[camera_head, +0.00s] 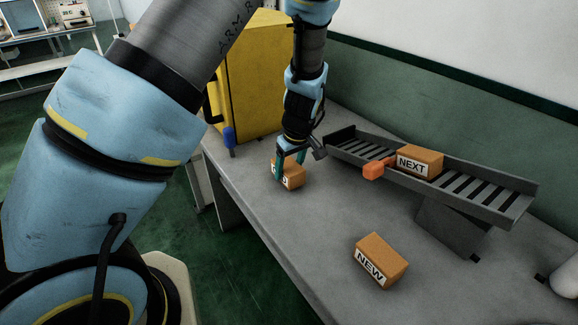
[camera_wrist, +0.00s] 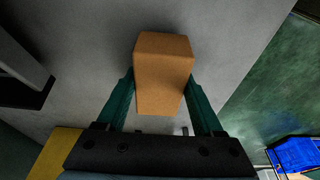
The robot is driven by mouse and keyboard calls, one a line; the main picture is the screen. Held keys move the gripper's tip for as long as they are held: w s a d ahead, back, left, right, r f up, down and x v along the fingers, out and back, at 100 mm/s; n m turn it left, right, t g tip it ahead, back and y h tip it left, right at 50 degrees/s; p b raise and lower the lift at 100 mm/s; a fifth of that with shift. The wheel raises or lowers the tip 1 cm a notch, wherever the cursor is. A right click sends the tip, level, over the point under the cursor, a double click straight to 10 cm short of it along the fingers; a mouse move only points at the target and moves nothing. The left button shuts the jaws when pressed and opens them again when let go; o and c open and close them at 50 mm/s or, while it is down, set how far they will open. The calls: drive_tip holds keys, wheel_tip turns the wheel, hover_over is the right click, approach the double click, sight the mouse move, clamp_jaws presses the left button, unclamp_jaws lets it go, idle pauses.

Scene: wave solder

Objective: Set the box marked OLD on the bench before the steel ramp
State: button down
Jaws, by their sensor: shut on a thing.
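My gripper (camera_head: 290,158) is shut on an orange-brown box (camera_head: 293,177) at the left end of the bench, near the foot of the steel ramp. In the wrist view the box (camera_wrist: 163,72) sits between the two green fingers (camera_wrist: 160,95). I cannot tell whether it touches the bench (camera_head: 330,215).
A box marked NEW (camera_head: 381,260) lies on the bench in front of the ramp. Bench between the held box and NEW is clear.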

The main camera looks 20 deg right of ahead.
sight(294, 170)
drive_tip(key=shift+f+b, duration=0.3)
drive_tip(key=shift+f, duration=0.2)
idle(0.5)
unclamp_jaws()
drive_tip(key=b+v, duration=0.1)
drive_tip(key=v, duration=0.8)
drive_tip(key=shift+r+b, duration=0.3)
drive_tip(key=shift+b, duration=0.1)
drive_tip(key=shift+s+r, duration=0.2)
drive_tip(key=shift+r, duration=0.4)
